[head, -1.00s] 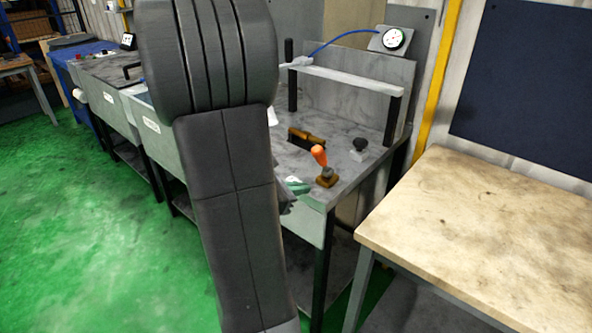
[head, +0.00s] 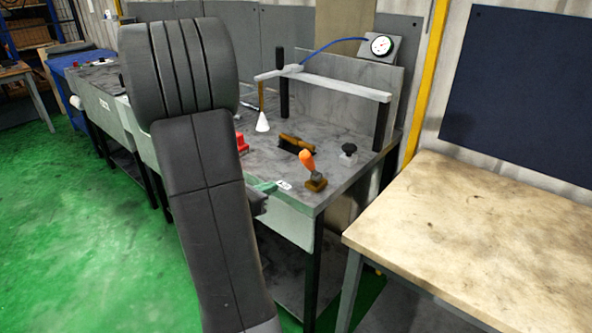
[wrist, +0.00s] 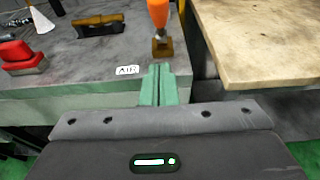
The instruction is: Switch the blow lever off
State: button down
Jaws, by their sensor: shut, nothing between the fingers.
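The blow lever has an orange handle (head: 306,160) on a brown base (head: 316,183) at the near corner of the grey bench top. In the head view the handle leans up and to the left. In the wrist view the handle (wrist: 159,14) is cut off by the top edge, above its base (wrist: 162,47). A white label reading AIR (wrist: 127,71) lies in front of it. My gripper (wrist: 158,80) has green fingers, shut together and empty, just in front of the lever base and apart from the handle. The gripper (head: 266,187) also shows at the bench's front edge, left of the lever.
A red block (wrist: 20,58), a brown-handled brush (head: 297,143) and a black knob (head: 349,149) are on the bench. A wooden table (head: 480,220) stands to the right, with a gap between.

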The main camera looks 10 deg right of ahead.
aim_at(311, 165)
jog(key=w+d+p, duration=0.2)
jog(key=w+d, duration=0.4)
jog(key=d, duration=0.2)
jog(key=shift+w+d, duration=0.4)
jog(key=shift+p, duration=0.3)
